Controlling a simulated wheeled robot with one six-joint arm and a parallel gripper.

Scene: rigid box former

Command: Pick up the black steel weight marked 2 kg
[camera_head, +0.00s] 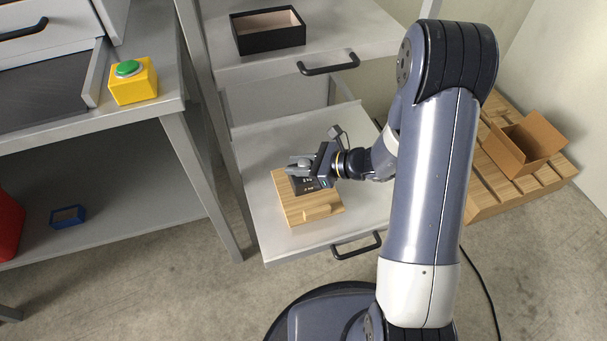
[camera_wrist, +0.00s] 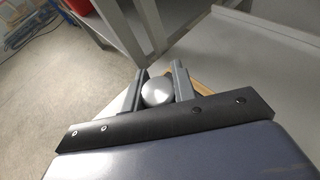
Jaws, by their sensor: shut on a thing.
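The black steel weight (camera_head: 305,186) is on or just above a light wooden board, with pale lettering on its dark face that is too small to read surely. My gripper (camera_head: 302,164) is shut on the weight's round silver knob, which shows between the two grey fingers (camera_wrist: 157,92) in the wrist view as a shiny metal dome (camera_wrist: 157,91). The wooden board (camera_head: 299,210) lies in the open lower drawer and has a small raised wooden block at its front. I cannot tell whether the weight touches the board.
The open drawer (camera_head: 262,150) has bare room around the board. Above it is a drawer holding a black open box (camera_head: 268,30). A yellow box with a green button (camera_head: 133,80) stands on the left bench. An open cardboard box (camera_head: 521,145) sits on a wooden pallet (camera_head: 485,203) at right.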

